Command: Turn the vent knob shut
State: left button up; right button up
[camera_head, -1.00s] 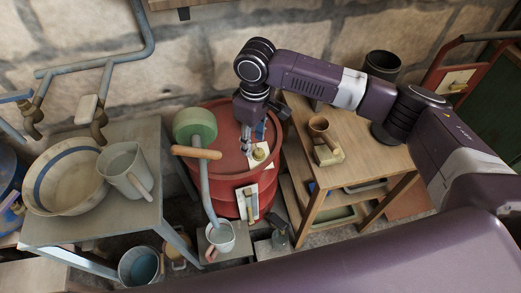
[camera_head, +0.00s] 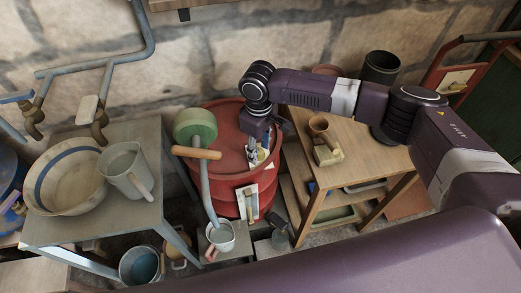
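The red drum (camera_head: 221,173) stands between the two tables. A small yellowish knob (camera_head: 261,155), which looks like the vent knob, sits on a pale plate at the right side of the drum's top. My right gripper (camera_head: 254,158) points down over the drum top, with its fingers right at the knob. The fingers partly cover the knob, and I cannot tell whether they touch it or are closed on it. My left gripper is not in view.
A green pump (camera_head: 194,126) with a wooden handle (camera_head: 196,152) rises on the drum's left; its spout hangs over a mug (camera_head: 221,236). A left table holds a basin (camera_head: 66,178) and a jug (camera_head: 124,172). A wooden table (camera_head: 363,150) stands right.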

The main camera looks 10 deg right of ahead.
grip_shut()
